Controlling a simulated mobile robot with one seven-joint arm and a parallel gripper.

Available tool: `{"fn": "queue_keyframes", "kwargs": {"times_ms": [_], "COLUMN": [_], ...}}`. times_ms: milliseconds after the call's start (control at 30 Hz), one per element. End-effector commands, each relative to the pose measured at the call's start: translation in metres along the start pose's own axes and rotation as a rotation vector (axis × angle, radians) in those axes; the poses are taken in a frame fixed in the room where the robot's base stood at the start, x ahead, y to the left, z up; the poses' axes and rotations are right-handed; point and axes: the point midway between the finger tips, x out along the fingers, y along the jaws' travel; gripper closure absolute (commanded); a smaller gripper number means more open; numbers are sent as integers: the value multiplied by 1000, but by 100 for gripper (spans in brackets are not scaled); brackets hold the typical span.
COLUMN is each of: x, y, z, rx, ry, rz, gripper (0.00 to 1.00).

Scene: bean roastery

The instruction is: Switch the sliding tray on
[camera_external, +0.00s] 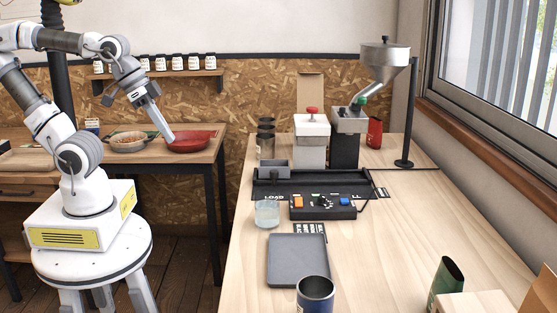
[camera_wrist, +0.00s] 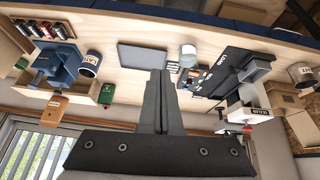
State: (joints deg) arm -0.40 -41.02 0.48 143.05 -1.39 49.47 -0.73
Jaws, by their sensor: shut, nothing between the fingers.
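The sliding tray is a small grey box (camera_external: 273,169) at the left end of a black track (camera_external: 338,182) on the workbench; the black base also shows in the wrist view (camera_wrist: 228,68). In front of it lies a black control box (camera_external: 339,212) with an orange button (camera_external: 297,202), a dark dial in the middle and a blue button (camera_external: 345,201). "LOAD" is printed on the track near the orange button. My gripper (camera_external: 172,140) is shut and empty, pointing down, left of the workbench and well apart from the control box. Its dark fingers show in the wrist view (camera_wrist: 157,75).
A glass (camera_external: 267,214) stands close left of the control box. A flat grey tray (camera_external: 297,259) and a dark can (camera_external: 315,294) are nearer the camera. White and black machines (camera_external: 312,143) stand behind the track. The bench's right middle is clear.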

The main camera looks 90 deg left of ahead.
Motion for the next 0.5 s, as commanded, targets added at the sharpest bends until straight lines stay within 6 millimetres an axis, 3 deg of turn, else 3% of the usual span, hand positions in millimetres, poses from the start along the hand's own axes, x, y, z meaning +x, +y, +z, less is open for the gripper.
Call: {"fn": "queue_keyframes", "kwargs": {"times_ms": [267,500], "x": [35,77], "y": [-8,-38], "z": [-48,-86], "rx": [-281,-588], "ry": [23,70], "rz": [66,64], "gripper": [100,100]}}
